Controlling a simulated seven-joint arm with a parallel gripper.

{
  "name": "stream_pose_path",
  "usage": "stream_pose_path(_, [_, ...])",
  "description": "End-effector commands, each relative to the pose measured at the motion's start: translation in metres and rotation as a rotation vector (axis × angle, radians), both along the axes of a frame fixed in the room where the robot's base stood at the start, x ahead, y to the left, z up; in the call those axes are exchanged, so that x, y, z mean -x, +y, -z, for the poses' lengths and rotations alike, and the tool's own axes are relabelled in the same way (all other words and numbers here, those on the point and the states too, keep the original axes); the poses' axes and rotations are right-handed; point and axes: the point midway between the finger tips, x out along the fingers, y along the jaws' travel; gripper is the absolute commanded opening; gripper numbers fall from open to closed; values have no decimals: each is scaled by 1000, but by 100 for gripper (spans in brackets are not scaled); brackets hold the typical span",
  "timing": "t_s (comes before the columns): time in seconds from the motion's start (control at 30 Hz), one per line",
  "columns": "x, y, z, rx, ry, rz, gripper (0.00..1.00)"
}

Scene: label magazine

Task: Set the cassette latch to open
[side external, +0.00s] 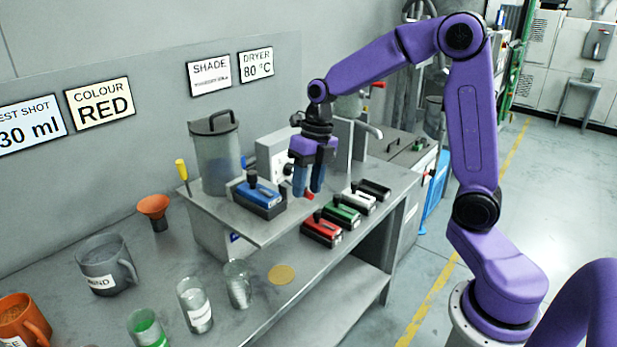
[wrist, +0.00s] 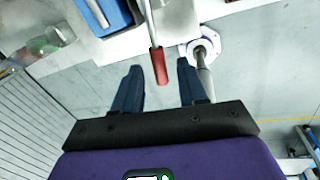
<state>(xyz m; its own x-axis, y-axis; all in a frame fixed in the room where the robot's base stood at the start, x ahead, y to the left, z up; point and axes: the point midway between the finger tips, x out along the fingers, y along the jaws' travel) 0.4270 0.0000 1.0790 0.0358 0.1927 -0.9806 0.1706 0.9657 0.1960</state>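A lever with a red grip (side external: 309,196) stands at the edge of the grey machine, to the right of the seated blue cassette (side external: 258,193); I cannot tell for sure that it is the cassette latch. In the wrist view the red grip (wrist: 158,66) ends a thin grey rod and shows between my fingertips. My gripper (side external: 316,190) points down over this spot with its two blue fingers apart. In the wrist view my gripper (wrist: 159,78) is open, with a gap on both sides of the grip. The blue cassette (wrist: 102,14) shows at the top.
Red (side external: 322,232), green (side external: 338,215), white (side external: 359,203) and black (side external: 374,189) cassettes lie in a row on the bench to the right. A yellow-handled lever (side external: 182,170) stands at the machine's left. Glass beakers (side external: 195,305) and a grey jug (side external: 105,265) stand at the front left.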

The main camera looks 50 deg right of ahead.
Motion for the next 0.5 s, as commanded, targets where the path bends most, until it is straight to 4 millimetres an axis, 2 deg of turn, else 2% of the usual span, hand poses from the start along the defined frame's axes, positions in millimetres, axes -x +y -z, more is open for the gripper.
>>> stream_pose_path(0.17, [0, -2, -11, -1, -2, 0, 42])
stream_pose_path(0.5, [2, -15, -76, -1, -6, 1, 42])
